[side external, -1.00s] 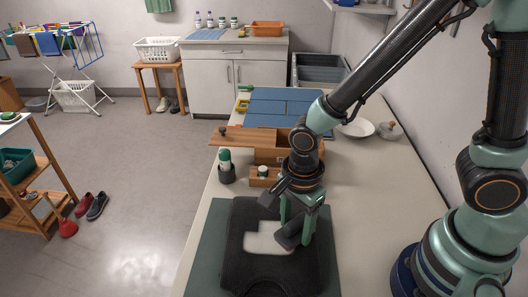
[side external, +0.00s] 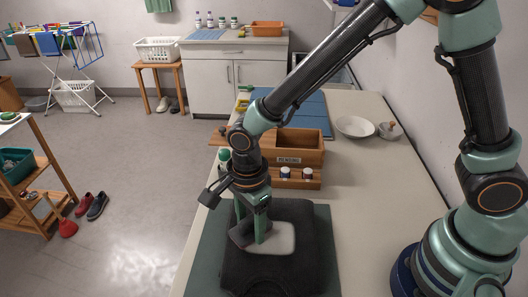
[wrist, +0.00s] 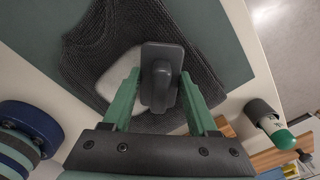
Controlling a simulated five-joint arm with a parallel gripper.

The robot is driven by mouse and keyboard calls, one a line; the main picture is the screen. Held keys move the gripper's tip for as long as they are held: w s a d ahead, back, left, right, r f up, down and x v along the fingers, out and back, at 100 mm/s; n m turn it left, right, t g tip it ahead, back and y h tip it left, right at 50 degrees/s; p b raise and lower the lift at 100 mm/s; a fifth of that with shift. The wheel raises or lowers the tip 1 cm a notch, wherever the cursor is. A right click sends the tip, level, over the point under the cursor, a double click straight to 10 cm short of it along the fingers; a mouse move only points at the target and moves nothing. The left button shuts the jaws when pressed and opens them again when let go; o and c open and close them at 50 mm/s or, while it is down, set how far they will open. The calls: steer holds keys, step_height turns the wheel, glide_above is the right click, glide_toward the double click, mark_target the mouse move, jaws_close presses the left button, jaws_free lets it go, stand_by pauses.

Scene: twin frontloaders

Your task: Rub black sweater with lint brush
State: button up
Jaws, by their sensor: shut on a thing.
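A black sweater (side external: 303,225) lies flat on a green mat (side external: 329,250) on the long table; the wrist view shows its ribbed knit (wrist: 105,38). A pale patch (side external: 282,238) shows on the middle of the sweater. My gripper (side external: 253,236) points down over the left part of this patch. It is shut on the dark grey lint brush (side external: 239,236), which also shows between the green fingers in the wrist view (wrist: 162,62). The brush is low at the sweater, but its underside is hidden, so I cannot tell whether it touches.
A wooden box (side external: 302,147) and a small rack with bottles (side external: 297,178) stand behind the mat. A green-capped bottle (side external: 224,157) stands at the table's left edge, partly behind my arm. A white plate (side external: 355,127) is farther back.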

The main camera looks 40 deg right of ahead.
mark_target(295, 241)
steer(key=shift+w+a, duration=0.6)
steer(key=shift+s+d, duration=3.75)
steer(key=shift+d, duration=0.05)
steer(key=shift+s+a, duration=0.45)
steer(key=shift+s, duration=0.1)
steer(key=shift+w+a, duration=3.75)
steer(key=shift+s+d, duration=3.6)
steer(key=shift+d, duration=0.05)
steer(key=shift+s+d+r, duration=0.1)
steer(key=shift+r, duration=0.05)
step_height(295, 241, up, 8)
